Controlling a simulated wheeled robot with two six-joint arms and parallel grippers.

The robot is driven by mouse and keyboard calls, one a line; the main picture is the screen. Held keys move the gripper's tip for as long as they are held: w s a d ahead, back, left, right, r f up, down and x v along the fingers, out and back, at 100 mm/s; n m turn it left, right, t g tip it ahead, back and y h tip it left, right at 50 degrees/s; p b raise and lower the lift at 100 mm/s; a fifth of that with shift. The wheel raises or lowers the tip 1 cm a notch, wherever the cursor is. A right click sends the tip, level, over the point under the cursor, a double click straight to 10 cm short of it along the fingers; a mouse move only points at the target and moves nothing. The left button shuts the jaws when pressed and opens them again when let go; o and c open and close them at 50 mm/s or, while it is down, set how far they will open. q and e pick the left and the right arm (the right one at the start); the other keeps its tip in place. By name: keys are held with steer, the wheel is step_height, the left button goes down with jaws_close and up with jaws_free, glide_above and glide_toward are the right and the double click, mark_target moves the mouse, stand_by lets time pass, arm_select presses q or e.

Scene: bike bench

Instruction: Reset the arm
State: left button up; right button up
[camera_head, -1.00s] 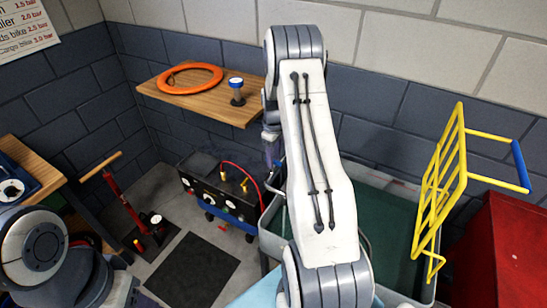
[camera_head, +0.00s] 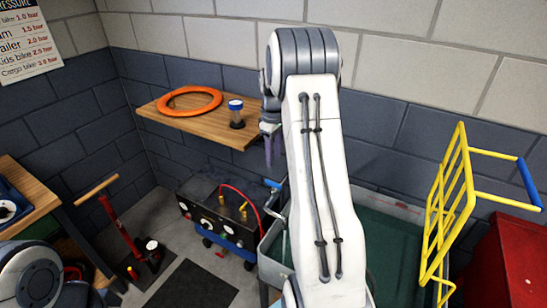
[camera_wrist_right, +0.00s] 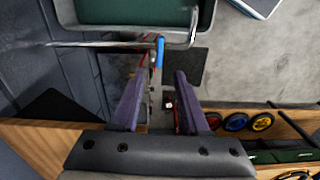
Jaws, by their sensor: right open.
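My right arm rises through the middle of the head view, folded over at a high elbow. My right gripper (camera_head: 272,152) hangs at the right end of the wooden shelf, fingers pointing down and partly hidden by the arm. In the right wrist view its two purple fingers (camera_wrist_right: 160,78) are apart, with nothing held between them. A blue-ended rod shows beyond them, at the rim of the green-floored cart (camera_wrist_right: 140,12). Only a rounded link of my left arm shows at the lower left; my left gripper is out of view.
The wooden shelf (camera_head: 206,124) holds an orange ring (camera_head: 190,111) and a blue-capped jar (camera_head: 236,117). Below are a black box with gauges (camera_head: 215,212) and a red pump (camera_head: 124,235). A yellow rack (camera_head: 440,208) and red cabinet (camera_head: 505,262) stand right.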

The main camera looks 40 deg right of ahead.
steer(key=shift+a, duration=0.1)
steer(key=s+a+r+n, duration=0.1)
steer(key=s+a+r, duration=0.1)
steer(key=a, duration=0.7)
steer(key=s+a+r, duration=0.2)
steer(key=a, duration=0.7)
steer(key=s+a+r+n, duration=0.1)
steer(key=s+a+r, duration=0.1)
steer(key=a, duration=0.7)
steer(key=s+a+f, duration=0.1)
steer(key=s+a, duration=0.4)
steer(key=s, duration=0.6)
steer(key=s+a+n+y, duration=0.1)
steer(key=s+a, duration=0.5)
steer(key=s, duration=0.4)
steer(key=shift+s+f, duration=0.35)
steer(key=shift+s, duration=0.05)
